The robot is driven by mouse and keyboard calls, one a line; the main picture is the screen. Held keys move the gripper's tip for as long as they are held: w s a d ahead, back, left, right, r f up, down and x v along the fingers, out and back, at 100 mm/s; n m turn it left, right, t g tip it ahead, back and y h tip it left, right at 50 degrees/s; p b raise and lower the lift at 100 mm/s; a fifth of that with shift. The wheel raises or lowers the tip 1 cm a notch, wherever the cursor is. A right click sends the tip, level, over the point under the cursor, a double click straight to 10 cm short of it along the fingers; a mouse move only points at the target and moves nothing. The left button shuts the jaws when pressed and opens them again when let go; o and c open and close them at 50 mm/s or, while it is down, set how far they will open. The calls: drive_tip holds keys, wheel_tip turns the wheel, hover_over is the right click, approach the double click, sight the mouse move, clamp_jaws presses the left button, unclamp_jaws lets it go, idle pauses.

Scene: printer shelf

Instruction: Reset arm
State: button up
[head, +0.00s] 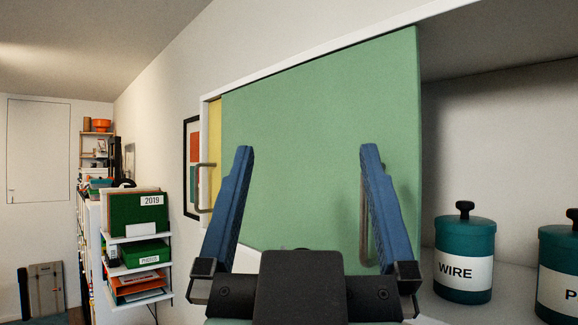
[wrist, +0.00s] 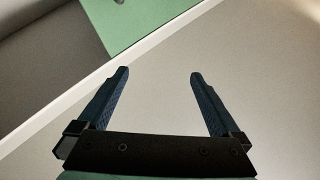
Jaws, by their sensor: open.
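My gripper (head: 305,155) is open and empty, with its two blue fingers spread wide in front of a green sliding door (head: 310,110) of a wall cabinet. The right finger partly covers the door's metal handle (head: 365,235). In the wrist view my gripper (wrist: 159,72) is also open with nothing between the fingers. A corner of the green door (wrist: 145,22) shows there at the top, beyond a pale cabinet edge. I cannot tell the exact gap between the fingers and the door.
The cabinet's right side is open, with a teal WIRE canister (head: 465,258) and a second teal canister (head: 560,260) on its shelf. A yellow door (head: 214,150) shows behind the green one's left edge. A paper rack (head: 138,255) stands at left.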

drive_tip(key=shift+s+a+r+t+y, duration=0.35)
drive_tip(key=shift+s+a+t+y, duration=0.15)
drive_tip(key=shift+s+y, duration=0.25)
wheel_tip(320, 180, down, 9)
drive_tip(key=b, duration=0.9)
drive_tip(key=shift+a+n, duration=0.15)
drive_tip(key=shift+n, duration=0.15)
drive_tip(key=shift+f, duration=0.1)
